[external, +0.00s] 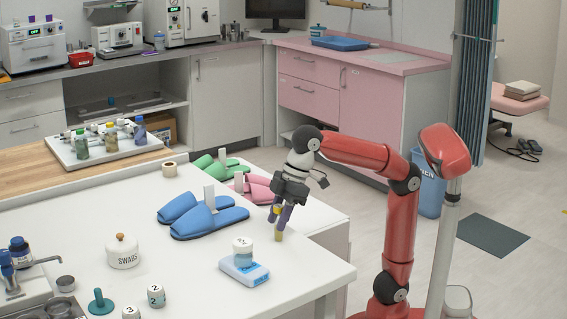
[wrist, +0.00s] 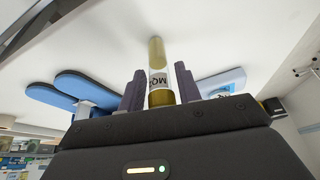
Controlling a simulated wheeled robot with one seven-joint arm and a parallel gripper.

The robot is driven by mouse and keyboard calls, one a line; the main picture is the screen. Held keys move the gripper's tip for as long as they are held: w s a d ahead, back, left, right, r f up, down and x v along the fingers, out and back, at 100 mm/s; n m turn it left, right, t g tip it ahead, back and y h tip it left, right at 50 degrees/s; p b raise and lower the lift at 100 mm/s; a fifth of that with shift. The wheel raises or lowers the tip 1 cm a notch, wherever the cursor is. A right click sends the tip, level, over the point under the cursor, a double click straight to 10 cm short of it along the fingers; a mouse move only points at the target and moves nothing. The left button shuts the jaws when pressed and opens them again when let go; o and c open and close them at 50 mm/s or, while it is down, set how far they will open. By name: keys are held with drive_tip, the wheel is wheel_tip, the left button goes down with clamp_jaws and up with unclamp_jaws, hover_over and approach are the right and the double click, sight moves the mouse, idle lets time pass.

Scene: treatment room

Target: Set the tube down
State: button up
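The tube (external: 279,236) is a clear, narrow cylinder with yellowish contents and a printed label. It is nearly upright over the right part of the white table (external: 190,280). In the wrist view the tube (wrist: 160,75) stands between the two purple fingers of my gripper (wrist: 160,85), which lie close against both sides. In the external view my gripper (external: 281,214) points down around it, and its lower end shows below the fingertips at or just above the tabletop. I cannot tell whether it touches the table. The fingers hide part of the tube.
Blue slippers (external: 208,221) lie left of the tube, with pink slippers (external: 250,187) and green slippers (external: 215,165) behind. A swabs jar (external: 122,252) is further left. The table's right edge is near.

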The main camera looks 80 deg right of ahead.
drive_tip(key=shift+o, duration=0.9)
drive_tip(key=shift+r, duration=0.25)
drive_tip(key=p+v, duration=0.4)
drive_tip(key=v, duration=0.7)
drive_tip(key=shift+r, duration=0.4)
drive_tip(key=shift+s+d, duration=0.1)
drive_tip(key=s+d+f+m+h, duration=0.1)
drive_tip(key=s+d+f+m, duration=0.1)
drive_tip(key=d+f, duration=0.4)
drive_tip(key=s+d+f+m+t+h, duration=0.1)
drive_tip(key=d+f, duration=0.5)
drive_tip(key=f, duration=0.9)
drive_tip(key=s+d+f+m, duration=0.4)
drive_tip(key=d+f, duration=0.2)
drive_tip(key=f, duration=0.5)
drive_tip(key=shift+t+h, duration=0.4)
